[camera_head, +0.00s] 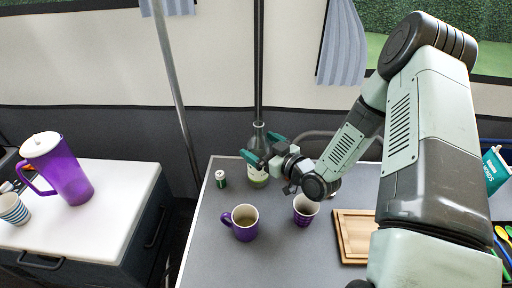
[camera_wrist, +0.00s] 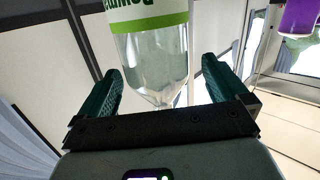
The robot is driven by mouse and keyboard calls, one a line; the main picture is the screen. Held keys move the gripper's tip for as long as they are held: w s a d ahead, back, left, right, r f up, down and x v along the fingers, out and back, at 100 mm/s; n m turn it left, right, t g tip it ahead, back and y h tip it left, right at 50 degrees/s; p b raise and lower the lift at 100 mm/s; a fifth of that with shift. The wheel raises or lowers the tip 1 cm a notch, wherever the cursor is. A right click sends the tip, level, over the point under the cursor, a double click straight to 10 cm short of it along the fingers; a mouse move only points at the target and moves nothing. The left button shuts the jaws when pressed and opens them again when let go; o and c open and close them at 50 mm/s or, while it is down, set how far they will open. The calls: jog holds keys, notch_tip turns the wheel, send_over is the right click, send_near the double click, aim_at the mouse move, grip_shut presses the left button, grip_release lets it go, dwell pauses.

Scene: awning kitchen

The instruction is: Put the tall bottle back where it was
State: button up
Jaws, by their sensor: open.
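The tall bottle (camera_head: 257,173), clear greenish glass with a pale label, stands upright near the far left edge of the grey table (camera_head: 205,225). My gripper (camera_head: 263,148) is open, with its green fingers at the bottle's upper part, above the label. In the wrist view the bottle (camera_wrist: 152,60) appears between the two fingers of my gripper (camera_wrist: 162,70), its green and white label at the top and its narrowing shoulder lower down. A gap shows on each side between finger and glass. The base of the bottle is outside the wrist view.
A wooden board (camera_head: 354,235) lies to the right, partly behind my arm. A purple pitcher (camera_head: 66,172) and striped cup (camera_head: 12,208) stand on the white-topped cabinet.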

aim_at(261, 131)
jog(key=shift+r, duration=2.8)
